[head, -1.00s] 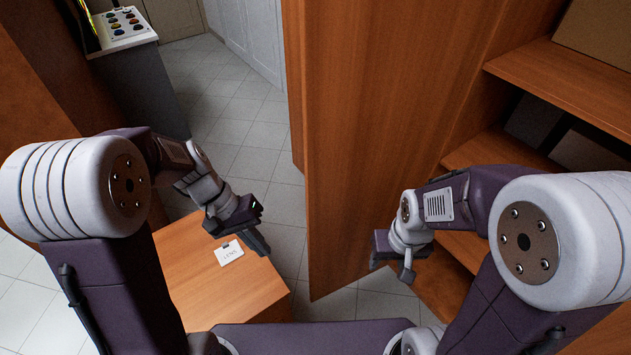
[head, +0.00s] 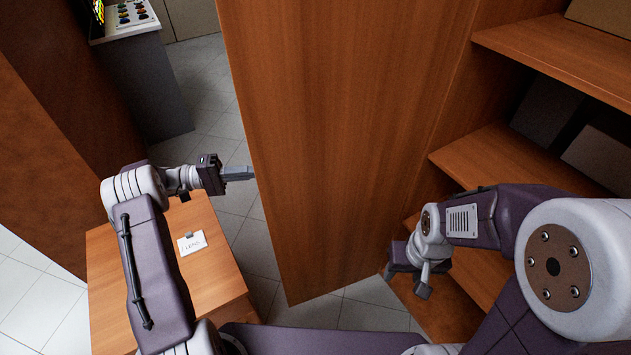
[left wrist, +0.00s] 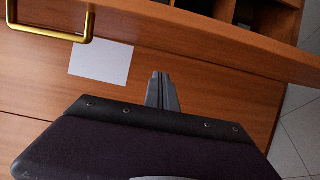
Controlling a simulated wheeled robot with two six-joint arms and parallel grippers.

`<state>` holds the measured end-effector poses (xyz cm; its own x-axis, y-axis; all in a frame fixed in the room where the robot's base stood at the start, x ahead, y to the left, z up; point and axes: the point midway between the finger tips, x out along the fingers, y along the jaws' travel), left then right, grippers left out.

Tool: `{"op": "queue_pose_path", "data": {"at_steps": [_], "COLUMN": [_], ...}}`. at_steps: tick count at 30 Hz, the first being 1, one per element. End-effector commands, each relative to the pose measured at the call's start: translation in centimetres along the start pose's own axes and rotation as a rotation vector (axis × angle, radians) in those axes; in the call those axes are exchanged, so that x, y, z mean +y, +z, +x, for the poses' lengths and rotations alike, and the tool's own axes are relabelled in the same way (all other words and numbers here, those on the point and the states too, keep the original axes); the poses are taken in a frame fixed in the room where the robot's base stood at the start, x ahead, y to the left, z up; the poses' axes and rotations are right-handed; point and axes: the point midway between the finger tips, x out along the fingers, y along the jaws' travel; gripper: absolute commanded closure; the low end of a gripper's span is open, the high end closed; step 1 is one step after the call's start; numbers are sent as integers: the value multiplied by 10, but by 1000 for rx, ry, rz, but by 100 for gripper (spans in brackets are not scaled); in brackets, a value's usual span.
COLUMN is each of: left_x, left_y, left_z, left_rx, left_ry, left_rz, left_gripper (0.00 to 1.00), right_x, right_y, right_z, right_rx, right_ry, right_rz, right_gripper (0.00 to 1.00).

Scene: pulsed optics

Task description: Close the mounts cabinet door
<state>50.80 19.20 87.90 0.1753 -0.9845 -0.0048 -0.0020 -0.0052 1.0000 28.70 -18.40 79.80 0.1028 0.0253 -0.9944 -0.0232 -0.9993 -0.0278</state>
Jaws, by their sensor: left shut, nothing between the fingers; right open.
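The cabinet door (head: 340,130) is a tall wooden panel standing open, its near face filling the middle of the head view. In the left wrist view a wooden panel (left wrist: 215,80), apparently the door's other face, carries a brass handle (left wrist: 45,33) and a blank-looking white label (left wrist: 101,60). My left gripper (head: 252,173) is shut and empty, its tips at the door's left edge. It also shows in the left wrist view (left wrist: 162,82), over the panel; I cannot tell whether it touches. My right gripper (head: 412,285) is open and empty, right of the door, near the shelves.
The open cabinet has wooden shelves (head: 545,52) with dark boxes (head: 547,115) at right. A low wooden unit (head: 215,275) with a card marked LENS (head: 192,243) stands at lower left. A control console (head: 145,85) is at the back left. Tiled floor lies between.

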Motion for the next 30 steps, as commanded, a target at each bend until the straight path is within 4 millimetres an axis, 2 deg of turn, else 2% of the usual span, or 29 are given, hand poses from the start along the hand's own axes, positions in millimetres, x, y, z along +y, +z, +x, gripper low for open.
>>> {"op": "queue_pose_path", "data": {"at_steps": [5, 18, 24, 30], "left_x": [2, 1, 1, 0], "left_y": [0, 1, 30, 40], "left_z": [12, 105, 109, 111], "left_rx": [-1, -5, -1, -2], "left_ry": [-1, -3, -3, -4], "left_rz": [-2, -2, -4, -2], "left_gripper": [100, 100, 100, 100], "right_x": [0, 0, 0, 0], "right_y": [0, 0, -1, -1], "right_z": [-2, -5, -9, -9], "right_rx": [0, 0, 0, 0], "right_ry": [0, 0, 0, 0], "right_rz": [-1, 0, 0, 0], "right_gripper": [50, 50, 50, 50]}}
